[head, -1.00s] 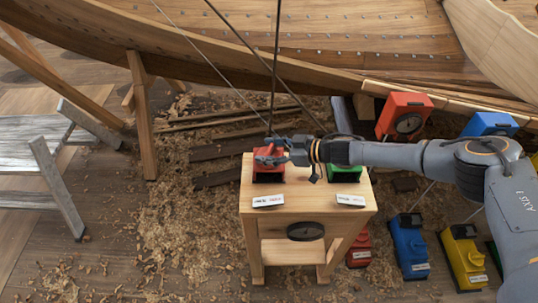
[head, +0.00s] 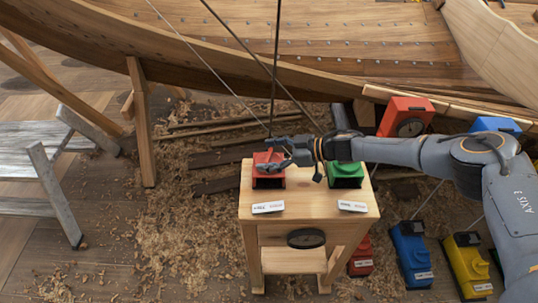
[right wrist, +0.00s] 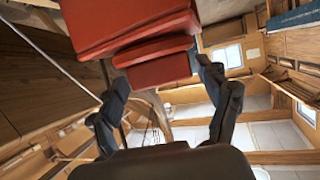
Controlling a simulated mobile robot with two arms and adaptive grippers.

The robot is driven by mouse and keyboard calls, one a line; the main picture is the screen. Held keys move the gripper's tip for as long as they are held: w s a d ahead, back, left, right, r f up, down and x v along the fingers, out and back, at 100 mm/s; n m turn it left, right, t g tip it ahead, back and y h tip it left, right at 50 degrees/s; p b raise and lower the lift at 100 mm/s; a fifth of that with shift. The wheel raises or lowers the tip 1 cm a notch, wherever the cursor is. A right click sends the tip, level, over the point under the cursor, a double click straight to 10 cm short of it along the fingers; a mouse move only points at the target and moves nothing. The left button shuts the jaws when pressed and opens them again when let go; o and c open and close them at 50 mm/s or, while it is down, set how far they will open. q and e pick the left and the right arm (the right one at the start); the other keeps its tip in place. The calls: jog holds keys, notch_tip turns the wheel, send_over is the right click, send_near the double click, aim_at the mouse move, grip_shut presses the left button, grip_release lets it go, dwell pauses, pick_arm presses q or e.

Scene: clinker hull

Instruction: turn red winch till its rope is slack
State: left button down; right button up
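The red winch (head: 268,181) sits on the left part of the wooden stand top (head: 312,186). Straight dark ropes (head: 275,80) come down behind it; which one belongs to it is hard to tell. My right gripper (head: 268,166) reaches in from the right, with its fingertips at the top of the red winch. In the right wrist view the fingers (right wrist: 160,80) are spread apart, one on each side of a smaller red block (right wrist: 155,62) below a larger red body (right wrist: 130,25). I cannot tell whether they touch it. My left gripper is out of view.
A green winch (head: 345,176) stands on the same stand, under my right arm. White labels (head: 268,207) lie before the winches. More winches, blue (head: 410,248) and yellow (head: 466,265), stand on the floor at right. The wooden hull (head: 330,50) fills the back.

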jog(key=shift+d, duration=0.1)
jog(key=v, duration=1.1)
jog(key=shift+s+d+r, duration=0.2)
jog(key=shift+d, duration=0.15)
jog(key=shift+c, duration=0.4)
